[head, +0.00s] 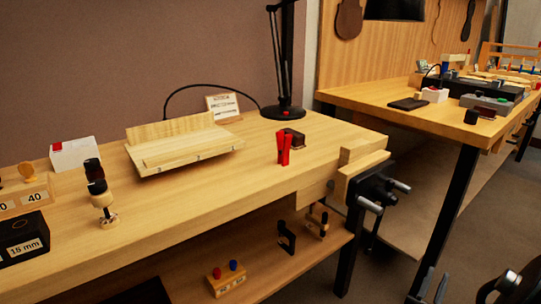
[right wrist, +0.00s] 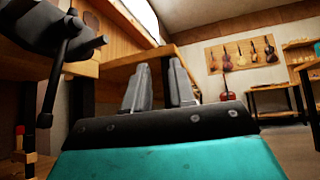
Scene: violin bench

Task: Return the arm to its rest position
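My right gripper (head: 431,283) shows at the bottom edge of the head view, right of the near workbench (head: 230,196) and low beside its front leg. In the right wrist view its two grey fingers (right wrist: 159,88) stand apart with nothing between them, so it is open and empty. The teal and black body of the gripper fills the bottom of that view. A dark part at the bottom right corner of the head view is cut off. My left gripper is not in the head view.
A vise (head: 372,188) with metal handles juts from the bench's right end; it looms at upper left in the wrist view (right wrist: 55,35). A second bench (head: 375,96) stands behind at right. A lower shelf (head: 300,262) holds small tools. Floor between benches looks clear.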

